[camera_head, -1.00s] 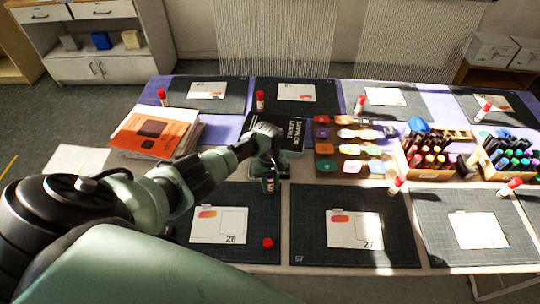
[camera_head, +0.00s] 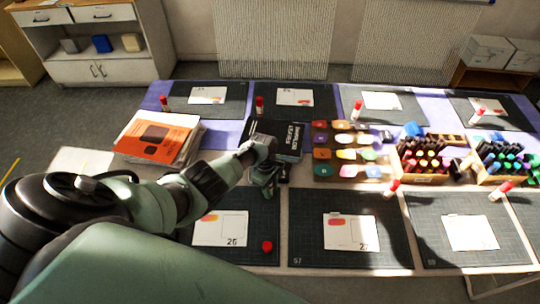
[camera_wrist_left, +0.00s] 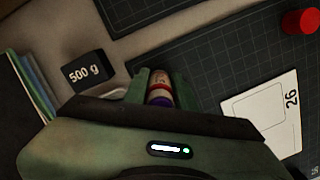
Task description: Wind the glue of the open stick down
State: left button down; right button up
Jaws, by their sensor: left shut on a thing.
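My left gripper (camera_head: 267,188) is over the back edge of the front left mat, beside the black books. In the left wrist view my left gripper (camera_wrist_left: 160,82) is shut on a glue stick (camera_wrist_left: 159,91), which has red and pale bands and a purple end towards the camera. The rest of the stick is hidden between the fingers, so how far its glue stands out cannot be told. A loose red cap (camera_head: 267,246) lies on the mat by card 26; it also shows at the top right of the left wrist view (camera_wrist_left: 300,21). My right gripper is out of view.
A black 500 g weight (camera_wrist_left: 86,70) stands left of the gripper. Books (camera_head: 277,138) lie behind it. Right of it are a tray of coloured pads (camera_head: 346,150) and marker boxes (camera_head: 424,160). Several capped red glue sticks (camera_head: 259,105) stand around the mats.

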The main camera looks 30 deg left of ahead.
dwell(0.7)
pick_arm(q)
jog(key=c, duration=1)
grip_release()
jog(key=shift+r, duration=0.1)
